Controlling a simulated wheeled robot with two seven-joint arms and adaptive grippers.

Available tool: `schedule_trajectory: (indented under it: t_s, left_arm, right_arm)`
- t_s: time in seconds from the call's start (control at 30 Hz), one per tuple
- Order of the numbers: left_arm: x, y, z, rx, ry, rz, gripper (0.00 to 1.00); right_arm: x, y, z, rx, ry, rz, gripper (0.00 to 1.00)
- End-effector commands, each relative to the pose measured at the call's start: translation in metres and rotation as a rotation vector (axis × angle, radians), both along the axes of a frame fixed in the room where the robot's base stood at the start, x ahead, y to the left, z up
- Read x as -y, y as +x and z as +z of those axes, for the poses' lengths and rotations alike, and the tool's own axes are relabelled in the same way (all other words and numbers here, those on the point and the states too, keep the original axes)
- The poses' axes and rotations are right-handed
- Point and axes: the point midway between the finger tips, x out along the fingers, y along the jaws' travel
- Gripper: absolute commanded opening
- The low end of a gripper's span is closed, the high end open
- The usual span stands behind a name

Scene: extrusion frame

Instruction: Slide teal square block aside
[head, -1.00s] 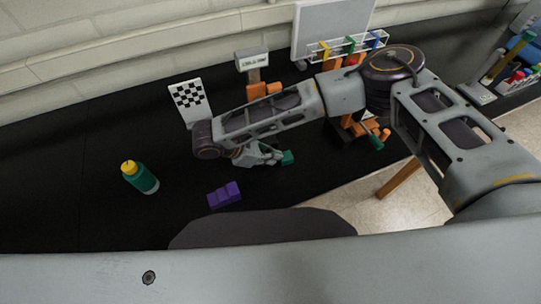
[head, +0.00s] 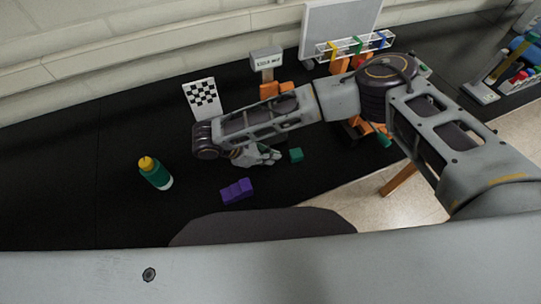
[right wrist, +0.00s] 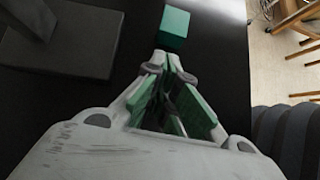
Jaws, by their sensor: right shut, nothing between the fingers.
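The teal square block (head: 296,155) lies on the black table near its front edge, right of the purple block. It also shows in the right wrist view (right wrist: 174,30), just beyond my fingertips. My right gripper (head: 276,157) is low over the table, to the left of the teal block, with a small gap between them. Its green-padded fingers (right wrist: 166,62) are closed at the tips and hold nothing. My left gripper is not in view.
A checkered board (head: 202,98), a small sign (head: 266,60) and orange parts stand behind my arm. The table's front edge is close to the teal block.

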Motion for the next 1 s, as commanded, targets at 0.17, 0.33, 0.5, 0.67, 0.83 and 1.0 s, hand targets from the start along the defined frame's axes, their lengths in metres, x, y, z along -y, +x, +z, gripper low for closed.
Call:
schedule_trajectory:
  t_s: [0.17, 0.33, 0.5, 0.67, 0.83, 1.0]
  left_arm:
    - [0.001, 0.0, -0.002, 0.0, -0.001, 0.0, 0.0]
    - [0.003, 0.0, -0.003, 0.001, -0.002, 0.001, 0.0]
    - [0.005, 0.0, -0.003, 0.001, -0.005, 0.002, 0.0]
    - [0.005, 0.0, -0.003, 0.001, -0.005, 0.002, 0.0]
    - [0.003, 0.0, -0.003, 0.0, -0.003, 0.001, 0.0]
    - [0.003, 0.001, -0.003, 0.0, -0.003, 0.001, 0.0]
  right_arm:
    - [-0.01, -0.002, 0.008, 0.001, 0.003, 0.003, 0.0]
    - [-0.018, -0.004, 0.017, 0.001, 0.002, 0.003, 0.0]
    - [-0.029, -0.006, 0.029, 0.002, 0.002, 0.004, 0.0]
    - [-0.043, -0.009, 0.043, 0.004, 0.003, 0.004, 0.0]
    - [-0.057, -0.012, 0.057, 0.003, 0.002, 0.004, 0.0]
    - [-0.065, -0.014, 0.066, 0.002, 0.003, 0.003, 0.0]
